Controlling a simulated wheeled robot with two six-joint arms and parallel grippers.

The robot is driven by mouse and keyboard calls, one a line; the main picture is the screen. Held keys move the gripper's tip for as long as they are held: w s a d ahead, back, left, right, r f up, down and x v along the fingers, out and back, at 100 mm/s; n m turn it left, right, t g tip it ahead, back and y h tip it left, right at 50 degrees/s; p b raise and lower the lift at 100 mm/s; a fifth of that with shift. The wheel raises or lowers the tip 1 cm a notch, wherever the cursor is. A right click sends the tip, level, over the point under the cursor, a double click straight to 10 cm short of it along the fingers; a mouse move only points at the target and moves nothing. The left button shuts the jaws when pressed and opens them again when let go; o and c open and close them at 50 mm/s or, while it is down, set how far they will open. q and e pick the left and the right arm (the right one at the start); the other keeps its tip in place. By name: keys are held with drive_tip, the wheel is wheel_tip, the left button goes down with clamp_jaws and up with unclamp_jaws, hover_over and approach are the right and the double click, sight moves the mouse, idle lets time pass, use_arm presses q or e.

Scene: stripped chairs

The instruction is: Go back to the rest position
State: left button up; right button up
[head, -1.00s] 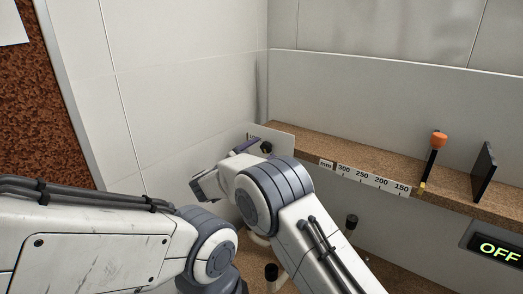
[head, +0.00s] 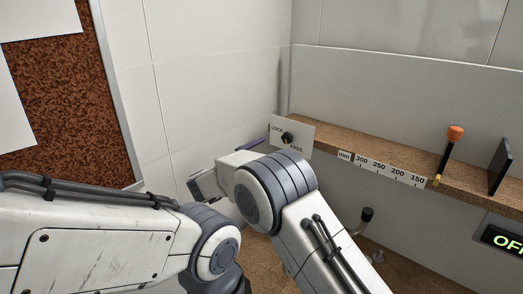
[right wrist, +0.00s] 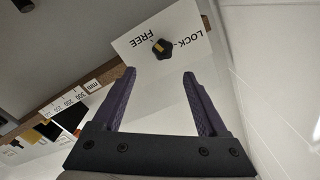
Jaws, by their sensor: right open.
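My right gripper (head: 254,146) shows only as a sliver of purple finger beyond my grey-and-white arm joint in the head view. In the right wrist view its two purple fingers (right wrist: 160,78) are spread apart with nothing between them. A white plate (head: 306,131) marked LOCK and FREE carries a dark knob (head: 287,138), just right of the gripper in the head view. In the right wrist view the knob (right wrist: 163,48), with a yellow mark, lies beyond the fingertips, apart from them. My left gripper is not in view.
A brown ledge (head: 330,143) runs right from the plate, with a millimetre scale (head: 385,170), an orange-topped lever (head: 455,133) and a dark upright panel (head: 499,167). A lit display (head: 503,240) sits lower right. A dark-capped bent handle (head: 366,214) stands below the ledge. Light walls stand behind.

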drive_tip(key=w+d+n+t+y, duration=0.1)
drive_tip(key=w+d+n+y, duration=0.1)
drive_tip(key=d+n+y, duration=0.55)
drive_tip(key=s+d+f+n+g+y, duration=0.15)
drive_tip(key=s+d+f+g, duration=0.3)
drive_tip(key=s, duration=0.65)
drive_tip(key=s+d+f+n+g+y, duration=0.1)
drive_tip(key=s+d+f+n+g, duration=0.3)
drive_tip(key=s, duration=0.7)
drive_tip(key=s+d+f+n+g+y, duration=0.25)
drive_tip(key=s+f, duration=0.25)
drive_tip(key=s, duration=0.6)
drive_tip(key=s+a+r+n+g+b, duration=0.2)
drive_tip(key=s+a+n, duration=0.4)
drive_tip(key=s+a, duration=0.7)
drive_tip(key=shift+s+r+g, duration=0.6)
drive_tip(key=shift+s+g, duration=0.2)
drive_tip(key=shift+g, duration=0.1)
